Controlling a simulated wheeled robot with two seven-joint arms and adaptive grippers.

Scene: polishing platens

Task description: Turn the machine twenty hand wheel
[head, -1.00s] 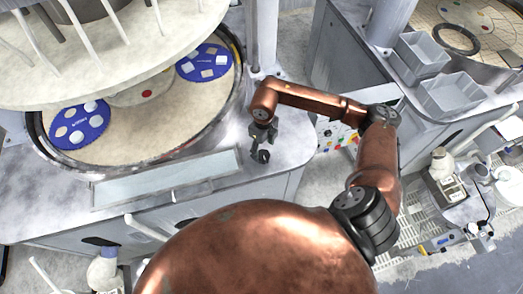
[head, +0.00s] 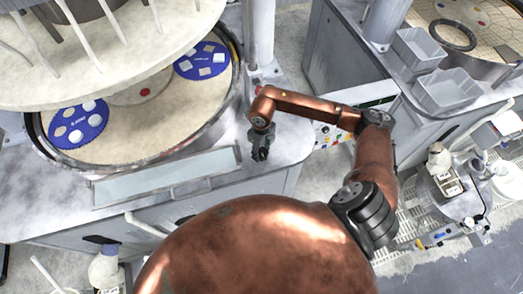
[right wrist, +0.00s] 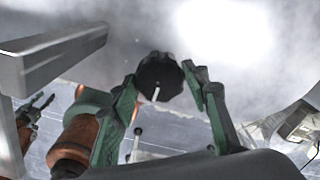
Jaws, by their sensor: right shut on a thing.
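The hand wheel (right wrist: 158,77) is a small black scalloped knob with a pale mark, upright on the grey machine top. In the right wrist view it sits between the green fingertips of my right gripper (right wrist: 166,84). In the head view my right gripper (head: 261,150) points down onto it at the machine's front right corner and hides most of it. The right gripper is shut on the hand wheel. In the right wrist view, what appears to be my left gripper (right wrist: 38,106) shows small and dark at the left edge; its jaw state is unclear.
The polishing machine's round platen (head: 150,115) carries blue discs (head: 78,124) with pale pieces, under a raised round upper plate (head: 100,50). A grey column (head: 259,40) stands behind the gripper. Grey bins (head: 447,91) stand on the neighbouring machine at right.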

